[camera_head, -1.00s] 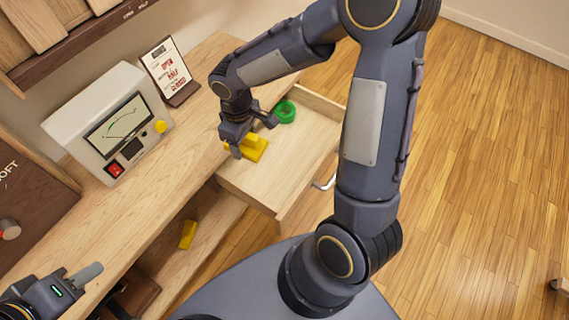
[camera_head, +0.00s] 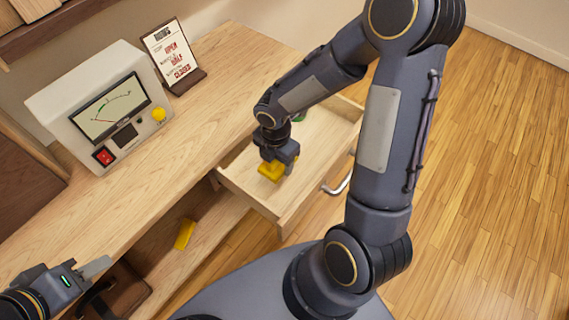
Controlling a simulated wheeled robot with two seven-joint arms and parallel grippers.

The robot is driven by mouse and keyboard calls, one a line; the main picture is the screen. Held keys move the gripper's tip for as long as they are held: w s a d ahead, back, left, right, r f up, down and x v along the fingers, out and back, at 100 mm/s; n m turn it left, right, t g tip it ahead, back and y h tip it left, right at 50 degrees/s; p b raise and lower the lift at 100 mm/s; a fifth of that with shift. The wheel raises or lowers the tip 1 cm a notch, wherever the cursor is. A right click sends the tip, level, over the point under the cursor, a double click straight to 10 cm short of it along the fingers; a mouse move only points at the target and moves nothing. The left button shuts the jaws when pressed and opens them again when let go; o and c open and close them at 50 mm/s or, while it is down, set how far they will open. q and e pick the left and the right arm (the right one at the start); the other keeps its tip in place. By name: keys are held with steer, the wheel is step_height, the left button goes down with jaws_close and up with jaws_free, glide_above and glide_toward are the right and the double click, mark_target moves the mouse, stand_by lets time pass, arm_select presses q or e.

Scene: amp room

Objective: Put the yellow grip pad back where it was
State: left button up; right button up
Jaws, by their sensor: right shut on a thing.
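My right gripper (camera_head: 274,164) reaches down into the open drawer (camera_head: 318,153). It is shut on a yellow grip pad (camera_head: 270,172), which shows just below the fingers, at or close to the drawer floor. The gripper hides part of the pad. A second yellow piece (camera_head: 185,234) lies on the lower shelf under the desk. My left gripper (camera_head: 93,268) is at the lower left over the desk's front edge, apart from both yellow pieces; its jaw opening is not clear.
A green ring (camera_head: 299,117) lies in the drawer, mostly hidden by my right arm. A white meter box (camera_head: 100,105) and a sign on a stand (camera_head: 174,58) stand on the desk (camera_head: 150,165). A brown case (camera_head: 122,292) sits below. The desk's middle is clear.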

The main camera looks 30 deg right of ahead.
steer(key=d+f, duration=0.1)
steer(key=w+d+f, duration=0.1)
steer(key=f, duration=0.1)
steer(key=w+d+f, duration=0.1)
steer(key=f, duration=0.1)
steer(key=shift+w+d, duration=0.1)
steer(key=shift+w+d+f+b, duration=0.15)
steer(key=shift+f+b, duration=0.1)
steer(key=shift+f, duration=0.7)
steer(key=shift+d+f+b, duration=0.1)
steer(key=shift+f+b, duration=0.15)
steer(key=shift+f, duration=0.7)
steer(key=shift+f, duration=0.2)
steer(key=o, duration=1)
